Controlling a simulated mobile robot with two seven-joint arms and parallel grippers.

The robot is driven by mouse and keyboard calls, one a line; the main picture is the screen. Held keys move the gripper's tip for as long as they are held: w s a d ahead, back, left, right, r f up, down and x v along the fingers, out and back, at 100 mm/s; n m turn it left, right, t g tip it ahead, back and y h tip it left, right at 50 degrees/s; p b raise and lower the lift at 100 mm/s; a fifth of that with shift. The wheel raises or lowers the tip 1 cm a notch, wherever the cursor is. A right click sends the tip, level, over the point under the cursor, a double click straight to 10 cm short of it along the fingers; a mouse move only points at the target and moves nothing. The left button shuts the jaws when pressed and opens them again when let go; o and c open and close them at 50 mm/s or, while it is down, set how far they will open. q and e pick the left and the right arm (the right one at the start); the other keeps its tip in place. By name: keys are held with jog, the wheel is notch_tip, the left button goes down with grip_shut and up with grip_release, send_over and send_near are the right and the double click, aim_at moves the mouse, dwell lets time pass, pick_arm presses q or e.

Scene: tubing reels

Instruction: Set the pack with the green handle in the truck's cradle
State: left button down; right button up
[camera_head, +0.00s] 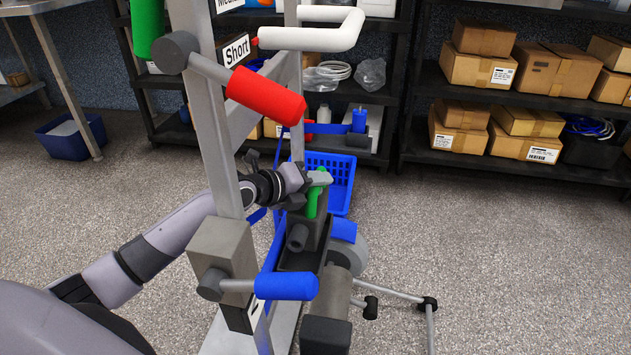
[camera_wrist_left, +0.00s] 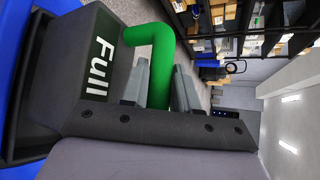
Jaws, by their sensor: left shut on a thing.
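The pack (camera_head: 318,228) is a dark grey block with a green handle (camera_head: 313,203) on top. It also shows in the left wrist view (camera_wrist_left: 92,62), where its face reads "Full". My left gripper (camera_head: 318,178) is shut on the green handle; in the left wrist view its fingers (camera_wrist_left: 160,84) lie either side of the bar. The pack stands upright at a black cradle (camera_head: 297,259) on the blue-framed truck (camera_head: 269,248). In the left wrist view its lower end is beside a black rim; I cannot tell whether it is fully seated. My right gripper is not in view.
A grey metal rack post (camera_head: 212,110) with red (camera_head: 265,96), blue (camera_head: 286,286) and white padded arms stands in front of my left arm. A blue basket (camera_head: 340,178) is behind the pack. Shelves with cardboard boxes (camera_head: 478,70) line the back. Floor at right is clear.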

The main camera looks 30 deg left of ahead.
aim_at(321, 199)
pick_arm(q)
jog(key=shift+f+b, duration=0.6)
jog(key=shift+f, duration=1.3)
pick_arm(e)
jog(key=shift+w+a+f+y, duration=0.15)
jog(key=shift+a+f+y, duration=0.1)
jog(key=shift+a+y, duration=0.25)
pick_arm(q)
jog(key=c, duration=1.3)
grip_release()
jog(key=shift+f, duration=0.35)
jog(key=o, duration=0.5)
jog(key=shift+c, duration=0.2)
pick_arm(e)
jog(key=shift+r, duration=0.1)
pick_arm(q)
jog(key=shift+s+r, duration=0.1)
jog(key=shift+r, duration=0.05)
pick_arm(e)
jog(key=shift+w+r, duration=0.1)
